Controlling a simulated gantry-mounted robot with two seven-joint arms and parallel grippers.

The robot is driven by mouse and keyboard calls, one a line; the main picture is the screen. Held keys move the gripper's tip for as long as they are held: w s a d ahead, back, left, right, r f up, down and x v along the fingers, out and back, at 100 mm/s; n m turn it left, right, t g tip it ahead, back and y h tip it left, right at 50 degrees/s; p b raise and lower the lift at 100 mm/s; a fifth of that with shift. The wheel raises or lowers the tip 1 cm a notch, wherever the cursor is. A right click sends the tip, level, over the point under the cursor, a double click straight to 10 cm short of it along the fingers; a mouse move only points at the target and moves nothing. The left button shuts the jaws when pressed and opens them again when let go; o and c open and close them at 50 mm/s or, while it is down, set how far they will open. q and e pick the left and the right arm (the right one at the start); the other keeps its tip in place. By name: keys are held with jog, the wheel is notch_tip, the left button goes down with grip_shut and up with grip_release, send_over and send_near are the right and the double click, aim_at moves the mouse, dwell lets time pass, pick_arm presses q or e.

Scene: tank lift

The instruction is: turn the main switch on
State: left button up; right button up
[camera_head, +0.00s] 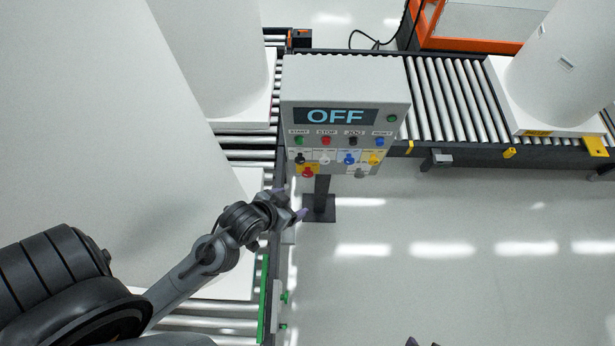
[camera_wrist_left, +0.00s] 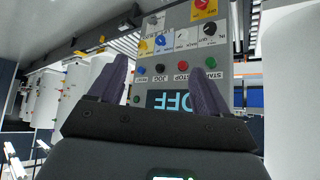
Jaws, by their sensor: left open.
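The grey control box (camera_head: 345,95) stands on a post, and its display (camera_head: 336,117) reads OFF. Below its button row are black (camera_head: 300,158), white (camera_head: 324,158), blue (camera_head: 349,158) and yellow (camera_head: 374,158) knobs; I cannot read which is the main switch. My left gripper (camera_head: 291,202) is open and empty, below and in front of the box, apart from it. In the left wrist view, the box appears upside down beyond my left gripper's fingers (camera_wrist_left: 160,85), with the black knob (camera_wrist_left: 210,29) at upper right. Two dark tips at the head view's bottom edge may be my right gripper (camera_head: 425,342).
Roller conveyors (camera_head: 440,95) run behind and left of the box. Large white cylinders (camera_head: 560,70) stand on them. The floor (camera_head: 450,220) right of the post is clear.

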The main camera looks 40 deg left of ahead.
pick_arm(q)
jog(key=w+a+f+n+t+y+b, duration=0.25)
jog(key=w+a+f+b, duration=0.2)
jog(key=f, duration=0.25)
jog(key=n+t+y+b, duration=0.5)
jog(key=y+b, duration=0.4)
jog(key=b, duration=2.3)
send_near(307, 175)
jog(key=shift+n+g, duration=0.35)
jog(key=shift+g, duration=0.4)
jog(key=x, duration=0.3)
jog(key=b+x, duration=0.1)
jog(key=x, duration=0.5)
jog(key=shift+w+d+r, duration=0.2)
jog(key=shift+d+r, duration=0.05)
jog(key=shift+r, duration=0.15)
jog(key=c, duration=1)
jog(key=shift+c, duration=0.2)
